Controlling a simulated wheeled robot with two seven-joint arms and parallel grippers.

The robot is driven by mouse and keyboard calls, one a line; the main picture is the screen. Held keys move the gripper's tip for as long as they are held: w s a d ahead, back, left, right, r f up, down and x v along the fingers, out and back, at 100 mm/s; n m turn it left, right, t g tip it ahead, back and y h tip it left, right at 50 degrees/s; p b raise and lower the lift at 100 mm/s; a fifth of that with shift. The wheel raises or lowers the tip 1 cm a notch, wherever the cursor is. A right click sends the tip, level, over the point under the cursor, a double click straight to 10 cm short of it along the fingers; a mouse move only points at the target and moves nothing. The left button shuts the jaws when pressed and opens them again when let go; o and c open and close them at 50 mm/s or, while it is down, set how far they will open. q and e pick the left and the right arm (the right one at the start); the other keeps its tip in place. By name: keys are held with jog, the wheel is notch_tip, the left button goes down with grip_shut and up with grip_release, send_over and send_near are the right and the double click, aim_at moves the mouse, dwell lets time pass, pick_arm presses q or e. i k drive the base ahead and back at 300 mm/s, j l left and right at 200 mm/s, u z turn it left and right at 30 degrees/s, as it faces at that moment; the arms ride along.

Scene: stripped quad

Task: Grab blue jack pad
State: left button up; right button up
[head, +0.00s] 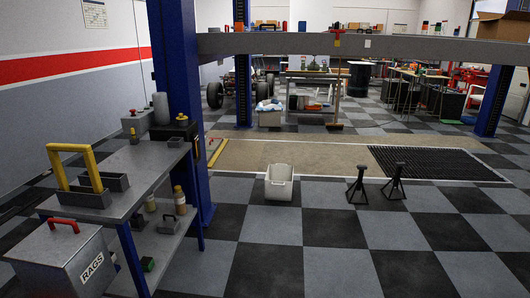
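I cannot make out a blue jack pad anywhere in the head view; some objects on the bench and in the background are too small or too dark to tell. A grey metal workbench (143,163) stands at the left with a lower shelf. Several small items sit on it, including a yellow-topped item (175,142) and a red-topped item (132,113). A small green item (147,264) lies low under the bench. Neither of my grippers is in view.
A blue post (177,70) rises behind the workbench. A grey RAGS box (60,262) and a yellow-handled tote (88,197) are at the left. A white bin (279,190) and two black jack stands (395,186) stand on the floor. The checkered floor in front is clear.

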aim_at(303, 24)
jog(key=i+u, duration=0.2)
jog(key=i, duration=1.95)
